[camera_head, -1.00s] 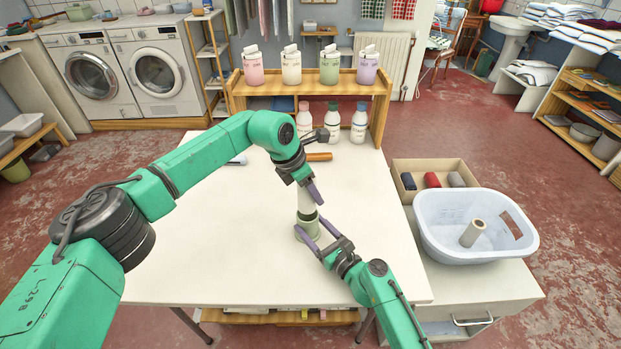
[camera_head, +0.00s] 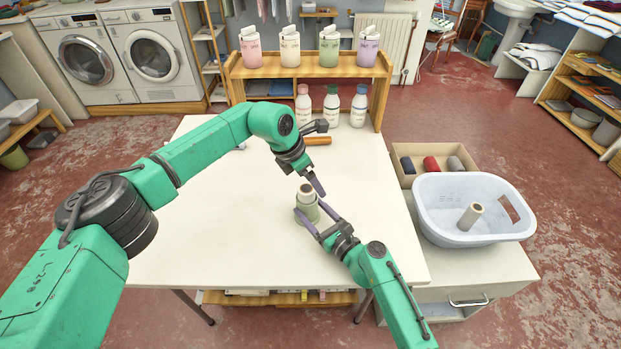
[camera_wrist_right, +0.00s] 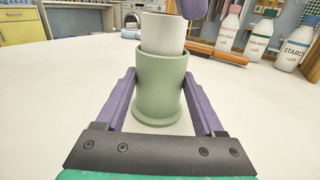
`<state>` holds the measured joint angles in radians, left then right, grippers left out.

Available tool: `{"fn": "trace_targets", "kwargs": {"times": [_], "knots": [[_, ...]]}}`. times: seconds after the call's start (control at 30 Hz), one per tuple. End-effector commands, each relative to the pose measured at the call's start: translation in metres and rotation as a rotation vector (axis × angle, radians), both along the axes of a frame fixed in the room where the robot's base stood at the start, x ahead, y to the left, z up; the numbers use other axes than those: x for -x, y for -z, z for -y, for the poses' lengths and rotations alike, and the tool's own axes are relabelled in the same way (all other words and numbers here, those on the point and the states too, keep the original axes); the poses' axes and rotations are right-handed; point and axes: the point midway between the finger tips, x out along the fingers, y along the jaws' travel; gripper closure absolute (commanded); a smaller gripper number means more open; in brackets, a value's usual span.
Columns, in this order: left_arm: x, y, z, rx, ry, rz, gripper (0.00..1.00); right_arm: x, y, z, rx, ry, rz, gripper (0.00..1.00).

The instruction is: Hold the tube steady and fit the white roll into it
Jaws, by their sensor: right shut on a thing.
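The pale green tube (camera_head: 312,213) stands upright on the white table, its wide foot flat on the top. My right gripper (camera_head: 310,209) is shut on it, one purple finger on each side, as the right wrist view (camera_wrist_right: 160,90) also shows. The white roll (camera_wrist_right: 165,33) sits upright in the tube with its upper part sticking out; its hollow top end shows in the head view (camera_head: 306,188). My left gripper (camera_head: 317,184) is just above and to the right of the roll's top. I cannot tell its finger gap, and the roll's lower part is hidden inside the tube.
An orange-brown rod (camera_head: 317,141) lies farther back, before several bottles (camera_head: 331,106) and a wooden shelf (camera_head: 240,75). A pale blue basket (camera_head: 440,225) with another roll (camera_head: 470,216) stands right of the table. The table's left and front areas are clear.

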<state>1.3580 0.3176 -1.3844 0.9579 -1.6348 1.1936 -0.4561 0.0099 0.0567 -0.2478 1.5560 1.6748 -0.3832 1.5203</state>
Motion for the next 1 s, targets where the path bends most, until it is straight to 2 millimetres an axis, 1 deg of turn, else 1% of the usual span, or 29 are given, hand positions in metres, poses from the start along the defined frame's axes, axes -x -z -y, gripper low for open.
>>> {"fn": "trace_targets", "kwargs": {"times": [0.17, 0.27, 0.5, 0.63, 0.7, 1.0], "knots": [[0.000, 0.000, 0.000, 0.000, 0.000, 0.000, 0.09, 0.000, 0.000, 0.000, 0.000, 0.000, 0.000, 0.97], [0.000, -0.005, 0.000, 0.000, 0.001, 0.002, 0.09, 0.000, 0.000, 0.000, 0.000, 0.000, 0.000, 0.97], [0.000, -0.049, 0.000, 0.001, 0.000, 0.002, 0.09, 0.000, 0.000, 0.000, 0.000, 0.000, 0.000, 0.97], [0.000, -0.067, 0.000, 0.000, 0.000, 0.001, 0.09, 0.000, 0.000, 0.000, 0.000, 0.000, 0.000, 0.97], [0.000, -0.070, 0.000, 0.000, 0.000, 0.001, 0.09, 0.000, 0.000, 0.000, 0.000, 0.000, 0.000, 0.97], [0.000, -0.070, 0.000, 0.000, 0.000, 0.000, 0.09, 0.000, 0.000, 0.000, 0.000, 0.000, 0.000, 0.97]]}}
